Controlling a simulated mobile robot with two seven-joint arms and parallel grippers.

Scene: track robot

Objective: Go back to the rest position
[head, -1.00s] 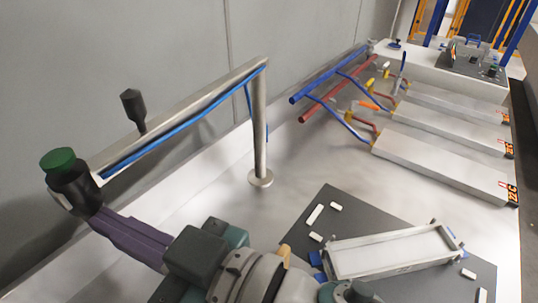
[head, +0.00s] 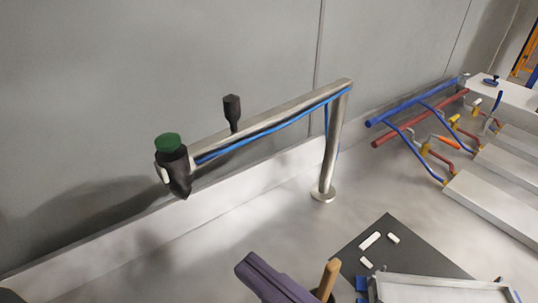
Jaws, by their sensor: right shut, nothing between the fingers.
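My right gripper (head: 250,264), with purple fingers, is at the bottom edge of the head view. Its fingers lie together with nothing between them. It is below and to the right of a black tool with a green cap (head: 172,165), and clear of it. The tool is at the left end of a steel arm (head: 270,118) on an upright post (head: 330,150). The rest of my right arm is mostly out of the picture. My left gripper is not in view.
A dark mat (head: 385,235) bears several white pieces and a white-framed tray (head: 420,288). A tan peg (head: 331,275) stands near my right gripper. Blue (head: 410,102) and red (head: 425,118) pipes and white steps (head: 500,205) are at the right. A grey wall (head: 130,70) closes the back.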

